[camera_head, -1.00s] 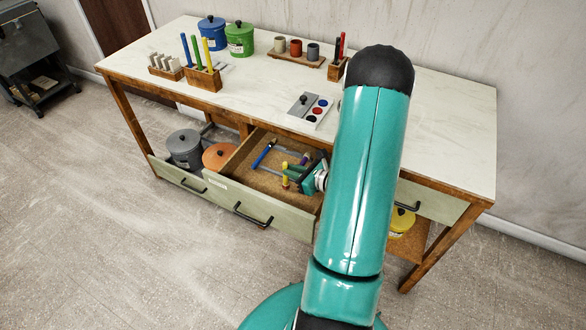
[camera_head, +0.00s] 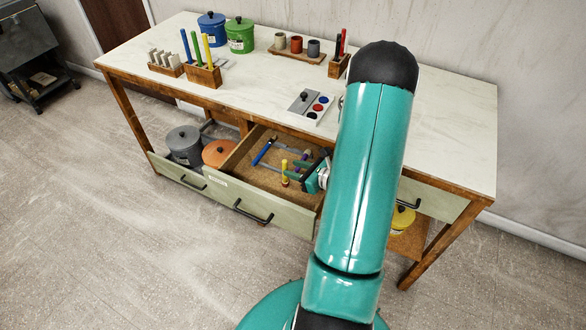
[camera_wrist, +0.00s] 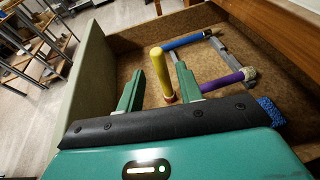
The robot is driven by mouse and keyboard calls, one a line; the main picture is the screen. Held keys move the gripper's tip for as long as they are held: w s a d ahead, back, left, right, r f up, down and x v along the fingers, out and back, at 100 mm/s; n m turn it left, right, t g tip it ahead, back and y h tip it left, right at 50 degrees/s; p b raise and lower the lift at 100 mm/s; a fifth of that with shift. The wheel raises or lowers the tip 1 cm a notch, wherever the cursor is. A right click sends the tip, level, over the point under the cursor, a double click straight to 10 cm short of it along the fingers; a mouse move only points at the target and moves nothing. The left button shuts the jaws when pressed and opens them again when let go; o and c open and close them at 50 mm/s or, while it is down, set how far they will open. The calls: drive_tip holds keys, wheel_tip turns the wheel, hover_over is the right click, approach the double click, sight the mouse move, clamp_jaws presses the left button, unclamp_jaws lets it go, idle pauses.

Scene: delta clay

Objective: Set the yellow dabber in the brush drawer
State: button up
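The yellow dabber (camera_head: 284,171) stands upright on the cork-brown floor of the open brush drawer (camera_head: 225,195), near its front. In the wrist view the dabber (camera_wrist: 158,65) stands between the spread fingers of my gripper (camera_wrist: 160,70), with a gap visible on each side. In the head view my gripper (camera_head: 300,171) reaches in from the right, low inside the drawer, open around or just behind the dabber. The drawer's pale green front (camera_wrist: 78,105) shows at left in the wrist view. My arm hides the drawer's right end.
In the drawer lie a blue-handled brush (camera_head: 264,152) and a purple-handled brush (camera_wrist: 226,81) by grey dividers (camera_wrist: 219,50). The worktop (camera_head: 440,130) overhangs behind. Grey (camera_head: 183,140) and orange (camera_head: 217,152) pots stand left of the drawer, a yellow pot (camera_head: 402,217) right.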

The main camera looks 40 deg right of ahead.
drive_tip(key=v, duration=1)
drive_tip(key=shift+s+r, duration=0.15)
drive_tip(key=shift+s, duration=0.15)
drive_tip(key=w+a+r+n+g+y, duration=0.2)
drive_tip(key=a+r+n+g+y, duration=0.15)
drive_tip(key=a+r+n, duration=0.4)
drive_tip(key=w+a+r+n+g+y, duration=0.4)
drive_tip(key=a+n, duration=0.4)
drive_tip(key=a, duration=0.4)
drive_tip(key=s+a+r+n+h, duration=0.4)
drive_tip(key=a+r+n+h, duration=0.1)
drive_tip(key=n, duration=0.4)
drive_tip(key=s+a+r+n+g+h, duration=0.1)
drive_tip(key=s+a+r+n+h, duration=0.3)
drive_tip(key=a+r+n, duration=0.3)
wheel_tip(320, 180, up, 3)
drive_tip(key=shift+f+n+h, duration=0.2)
drive_tip(key=shift+n+h, duration=0.45)
drive_tip(key=shift+n, duration=0.5)
